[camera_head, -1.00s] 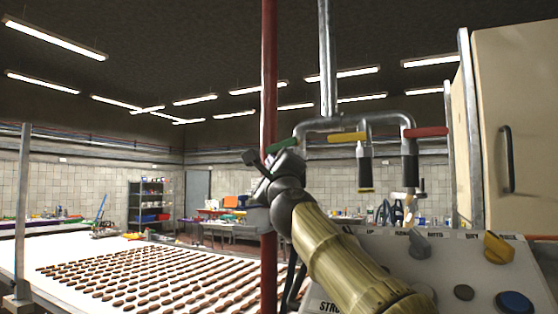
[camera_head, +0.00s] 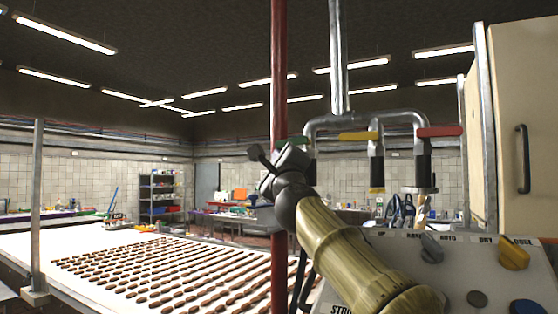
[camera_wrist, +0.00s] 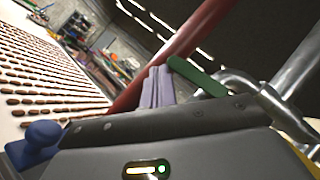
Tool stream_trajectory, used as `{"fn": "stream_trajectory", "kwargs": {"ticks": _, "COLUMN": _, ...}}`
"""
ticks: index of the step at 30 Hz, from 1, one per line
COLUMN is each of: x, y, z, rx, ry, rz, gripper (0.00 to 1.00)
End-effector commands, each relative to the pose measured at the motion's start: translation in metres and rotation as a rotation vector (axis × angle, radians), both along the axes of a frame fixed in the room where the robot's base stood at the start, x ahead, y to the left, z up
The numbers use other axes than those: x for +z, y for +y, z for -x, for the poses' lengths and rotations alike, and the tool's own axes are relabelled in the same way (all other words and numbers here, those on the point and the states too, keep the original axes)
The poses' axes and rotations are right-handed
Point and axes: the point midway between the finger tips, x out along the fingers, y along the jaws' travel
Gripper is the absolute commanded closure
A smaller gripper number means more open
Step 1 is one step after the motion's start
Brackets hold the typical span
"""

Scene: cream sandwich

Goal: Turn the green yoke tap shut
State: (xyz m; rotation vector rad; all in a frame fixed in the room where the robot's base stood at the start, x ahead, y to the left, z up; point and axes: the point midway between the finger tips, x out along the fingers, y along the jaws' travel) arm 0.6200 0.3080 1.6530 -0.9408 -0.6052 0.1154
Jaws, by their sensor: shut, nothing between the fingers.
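The green tap handle (camera_head: 282,143) is mostly hidden behind my gripper in the head view. In the wrist view it is a green lever (camera_wrist: 197,77) on a steel pipe, slanting down to the right. My gripper (camera_head: 257,156) is beside it, in front of the red post. In the wrist view its pale fingers (camera_wrist: 157,88) are shut and empty, just left of the lever's near-left end. I cannot tell whether they touch it. The yoke's steel pipe (camera_head: 352,118) also carries a yellow handle (camera_head: 356,136) and a red handle (camera_head: 440,131), each over a dark-sleeved outlet.
A red post (camera_head: 279,60) stands right behind my gripper. A control panel (camera_head: 465,262) with knobs lies below the taps. A cream cabinet (camera_head: 522,80) stands at the right. A white belt (camera_head: 60,250) with many brown biscuits fills the left.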

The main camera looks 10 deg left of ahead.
Motion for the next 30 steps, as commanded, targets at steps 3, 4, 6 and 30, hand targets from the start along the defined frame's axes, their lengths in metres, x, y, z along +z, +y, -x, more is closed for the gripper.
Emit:
{"fn": "stream_trajectory", "kwargs": {"ticks": 3, "x": -0.001, "y": -0.001, "z": 0.002, "rx": 0.0, "ry": -0.002, "rz": -0.001, "gripper": 1.0}}
{"fn": "stream_trajectory", "kwargs": {"ticks": 4, "x": -0.002, "y": -0.002, "z": 0.003, "rx": 0.0, "ry": -0.002, "rz": -0.001, "gripper": 1.0}}
{"fn": "stream_trajectory", "kwargs": {"ticks": 6, "x": -0.005, "y": -0.003, "z": 0.007, "rx": 0.0, "ry": -0.002, "rz": -0.001, "gripper": 1.0}}
{"fn": "stream_trajectory", "kwargs": {"ticks": 30, "x": -0.062, "y": -0.046, "z": 0.109, "rx": -0.002, "ry": -0.002, "rz": 0.001, "gripper": 1.0}}
